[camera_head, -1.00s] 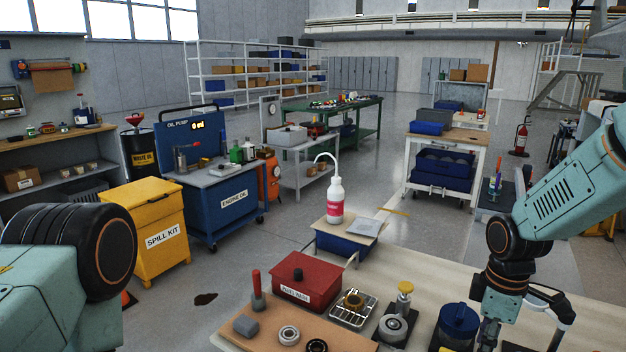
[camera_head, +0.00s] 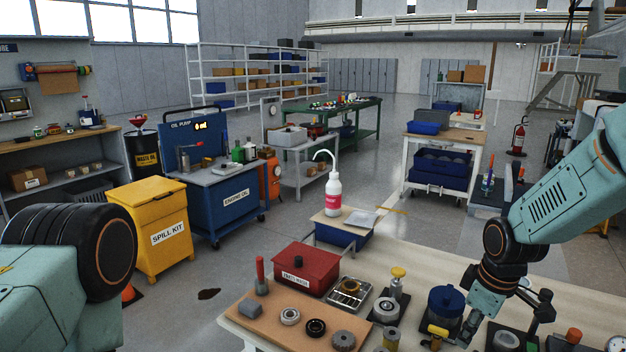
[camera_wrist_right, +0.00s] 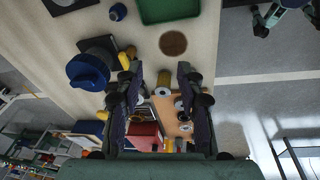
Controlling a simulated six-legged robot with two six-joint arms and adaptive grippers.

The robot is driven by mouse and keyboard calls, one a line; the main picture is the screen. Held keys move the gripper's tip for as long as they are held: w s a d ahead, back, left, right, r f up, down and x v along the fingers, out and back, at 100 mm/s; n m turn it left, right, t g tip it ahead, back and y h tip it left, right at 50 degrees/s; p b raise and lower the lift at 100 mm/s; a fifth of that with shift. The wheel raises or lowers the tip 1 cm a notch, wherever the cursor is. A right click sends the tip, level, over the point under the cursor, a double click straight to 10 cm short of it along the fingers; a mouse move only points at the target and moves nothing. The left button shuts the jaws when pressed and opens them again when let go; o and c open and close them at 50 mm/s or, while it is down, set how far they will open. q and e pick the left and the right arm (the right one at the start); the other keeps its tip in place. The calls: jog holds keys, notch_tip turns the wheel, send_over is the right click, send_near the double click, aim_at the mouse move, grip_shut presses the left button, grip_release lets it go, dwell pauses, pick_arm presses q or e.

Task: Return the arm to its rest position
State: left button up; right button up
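My right arm (camera_head: 560,205) comes in from the right and bends down over the workbench. Its gripper (camera_head: 505,325) hangs low near the bench's front, beside the blue round container (camera_head: 445,303). In the right wrist view the gripper (camera_wrist_right: 158,72) has its two dark fingers spread apart with nothing held between them. The blue container (camera_wrist_right: 88,72) lies to the left of the fingers there. My left arm (camera_head: 60,270) shows at the lower left only as a teal link and black joint; its gripper is out of the picture.
The workbench (camera_head: 410,262) carries a red box (camera_head: 307,268), a brown board (camera_head: 265,325) with several parts, and metal pieces close to the right gripper. A white bottle (camera_head: 333,192) stands behind. A yellow spill kit bin (camera_head: 150,225) and blue engine oil cart (camera_head: 225,205) stand left.

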jog(key=s+a+f+m+t+b, duration=0.1)
jog(key=s+a+f+m, duration=0.25)
jog(key=f, duration=0.25)
jog(key=s+a+f+m+t+b, duration=0.1)
jog(key=s+a+f+m, duration=0.1)
jog(key=s+f+m, duration=0.4)
jog(key=s+f+g+b, duration=0.1)
jog(key=s+f, duration=0.3)
jog(key=s, duration=0.4)
jog(key=s+a+f+g+b, duration=0.1)
jog(key=s+f, duration=0.3)
jog(key=s, duration=0.4)
jog(key=s+f+g+b, duration=0.2)
jog(key=s+f, duration=0.3)
jog(key=s, duration=0.4)
jog(key=shift+a, duration=0.3)
